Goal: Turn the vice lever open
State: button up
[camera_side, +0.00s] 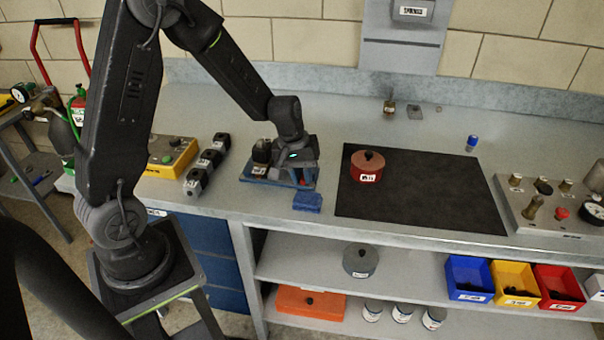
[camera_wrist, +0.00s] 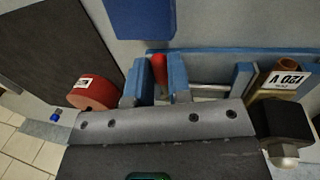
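The blue vice (camera_side: 290,180) sits near the bench's front edge in the side view, mostly hidden under my gripper. Its blue frame and a pale bar also show in the wrist view (camera_wrist: 240,75). A small red piece (camera_wrist: 160,68), apparently the lever's grip, shows between the two fingers of my gripper (camera_wrist: 158,82). The fingers are a little apart, one on each side of it. I cannot tell whether they press on it. A brass fitting with a white label (camera_wrist: 283,80) stands at the vice, right in the wrist view; in the side view it is left of my gripper (camera_side: 261,170).
A blue block (camera_side: 307,202) lies just in front of the vice. A red lidded pot (camera_side: 368,167) stands on the dark mat (camera_side: 430,195) to the right. Black blocks (camera_side: 208,160) and a yellow control box (camera_side: 170,157) are to the left. The bench behind is mostly clear.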

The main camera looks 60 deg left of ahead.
grip_shut()
